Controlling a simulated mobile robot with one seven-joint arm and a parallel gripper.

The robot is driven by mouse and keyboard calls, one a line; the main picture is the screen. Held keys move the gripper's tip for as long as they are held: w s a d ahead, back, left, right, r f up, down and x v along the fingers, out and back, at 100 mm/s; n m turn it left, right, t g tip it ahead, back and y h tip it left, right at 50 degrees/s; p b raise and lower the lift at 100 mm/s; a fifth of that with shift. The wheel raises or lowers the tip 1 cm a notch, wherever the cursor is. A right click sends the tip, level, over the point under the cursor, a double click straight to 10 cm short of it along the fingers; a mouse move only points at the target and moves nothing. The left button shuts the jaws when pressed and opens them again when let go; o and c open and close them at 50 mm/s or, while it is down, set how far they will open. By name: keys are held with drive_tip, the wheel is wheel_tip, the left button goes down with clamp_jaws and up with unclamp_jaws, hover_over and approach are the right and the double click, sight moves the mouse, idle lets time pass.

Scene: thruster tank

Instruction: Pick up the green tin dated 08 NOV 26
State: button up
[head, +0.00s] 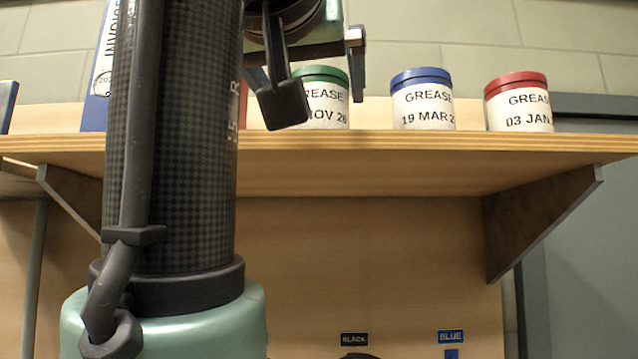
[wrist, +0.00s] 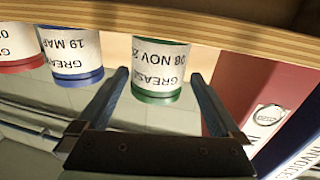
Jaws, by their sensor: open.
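The green-lidded tin (head: 328,116) stands upright on the wooden shelf, its white label reading GREASE and NOV 26 in the head view, partly hidden behind my gripper. In the wrist view, which is upside down, the green tin (wrist: 160,68) reads GREASE and 08 NOV 2, the rest cut off. My gripper (head: 318,98) is open and empty. Its two fingers also show in the wrist view (wrist: 160,76), one to each side of the green tin with gaps. I cannot tell how far the fingertips reach along the tin.
A blue-lidded tin (head: 422,100) dated 19 MAR and a red-lidded tin (head: 518,102) dated 03 JAN stand to the right on the shelf (head: 400,146). A red binder (wrist: 245,95) and a blue binder (wrist: 295,130) stand on the green tin's other side.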

sight(323, 110)
drive_tip(key=shift+w+d+r+p, duration=0.2)
drive_tip(key=shift+w+p, duration=0.5)
drive_tip(key=shift+p, duration=0.05)
drive_tip(key=w+p, duration=0.2)
drive_tip(key=w, duration=0.1)
drive_tip(key=shift+w+d+p, duration=0.1)
drive_tip(key=shift+d+p, duration=0.2)
drive_tip(key=shift+d, duration=0.05)
drive_tip(key=shift+w+f, duration=0.25)
drive_tip(key=shift+w, duration=0.25)
drive_tip(key=shift+s, duration=0.1)
drive_tip(key=shift+c, duration=0.3)
drive_tip(key=c, duration=1.3)
drive_tip(key=shift+r, duration=0.1)
